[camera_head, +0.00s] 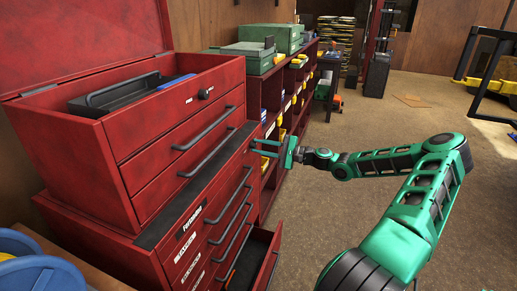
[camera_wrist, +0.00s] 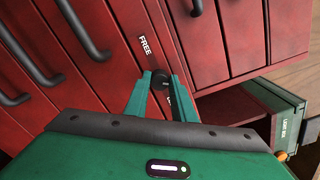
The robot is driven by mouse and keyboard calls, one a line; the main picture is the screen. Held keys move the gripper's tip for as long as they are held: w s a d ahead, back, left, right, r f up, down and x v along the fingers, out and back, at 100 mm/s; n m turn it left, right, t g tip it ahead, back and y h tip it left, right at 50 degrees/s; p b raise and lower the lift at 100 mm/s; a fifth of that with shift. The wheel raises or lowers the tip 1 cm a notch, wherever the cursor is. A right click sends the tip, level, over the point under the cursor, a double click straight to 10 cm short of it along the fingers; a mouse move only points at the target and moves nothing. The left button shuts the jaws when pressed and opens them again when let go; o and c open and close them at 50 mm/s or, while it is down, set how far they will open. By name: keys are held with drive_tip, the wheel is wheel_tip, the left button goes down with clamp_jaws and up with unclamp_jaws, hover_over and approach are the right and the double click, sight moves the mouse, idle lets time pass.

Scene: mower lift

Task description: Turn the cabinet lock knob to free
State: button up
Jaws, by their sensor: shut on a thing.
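The red lower cabinet (camera_head: 203,243) has a column of drawers with dark bar handles. In the wrist view, a small black round lock knob (camera_wrist: 160,80) sits on the red cabinet face. A white FREE label (camera_wrist: 146,46) is beside it; another label is mostly hidden behind a finger. My green gripper (camera_wrist: 159,84) is shut on the knob, one fingertip on each side. In the head view, my gripper (camera_head: 254,148) reaches from the right to the top right of the lower cabinet's front. The knob's pointer direction cannot be made out.
A red upper chest (camera_head: 80,148) with its own dark knob (camera_head: 205,94) stands on the lower cabinet. A low drawer (camera_head: 259,262) stands open. Red shelves (camera_head: 272,93) with bins and green cases are behind. The floor (camera_head: 330,215) at right is open.

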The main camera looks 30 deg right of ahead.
drive_tip(key=n, duration=0.6)
drive_tip(key=shift+f, duration=0.15)
idle(0.6)
drive_tip(key=o, duration=1.1)
drive_tip(key=shift+c, duration=0.2)
drive_tip(key=v, duration=1)
drive_tip(key=shift+s+d, duration=0.25)
